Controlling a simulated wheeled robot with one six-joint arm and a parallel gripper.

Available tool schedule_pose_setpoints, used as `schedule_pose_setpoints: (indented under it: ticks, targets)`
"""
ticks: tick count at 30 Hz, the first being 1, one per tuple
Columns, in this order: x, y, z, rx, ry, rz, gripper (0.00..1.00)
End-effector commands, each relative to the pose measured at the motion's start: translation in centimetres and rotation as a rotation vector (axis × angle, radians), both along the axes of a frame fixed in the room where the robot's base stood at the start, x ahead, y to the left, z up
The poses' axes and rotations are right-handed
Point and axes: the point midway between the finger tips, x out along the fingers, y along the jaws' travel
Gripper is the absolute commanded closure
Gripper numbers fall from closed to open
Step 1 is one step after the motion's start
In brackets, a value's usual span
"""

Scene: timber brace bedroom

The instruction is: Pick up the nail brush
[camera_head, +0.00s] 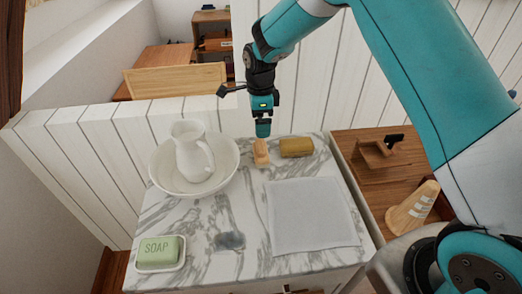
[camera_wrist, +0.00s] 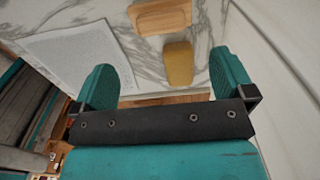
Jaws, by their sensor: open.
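The nail brush, which I take to be the light wooden block (camera_head: 261,152), lies near the back of the marble top. Its long side runs front to back.
A yellow-brown block (camera_head: 297,147) lies just right of the brush; it also shows in the wrist view (camera_wrist: 179,64). A white basin (camera_head: 161,178) with a pitcher (camera_head: 188,150) stands left. A grey cloth (camera_head: 310,215) lies in front, soap (camera_head: 158,250) front left. White panelling rises behind.

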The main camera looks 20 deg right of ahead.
Motion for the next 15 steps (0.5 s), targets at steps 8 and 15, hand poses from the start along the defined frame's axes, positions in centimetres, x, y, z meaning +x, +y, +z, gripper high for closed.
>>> schedule_pose_setpoints:
  ticks: [8, 15]
  targets:
    - [0.0, 0.0, -4.3, 0.001, 0.0, 0.002, 0.0]
    - [-0.1, -0.1, -6.4, 0.0, 0.003, 0.002, 0.0]
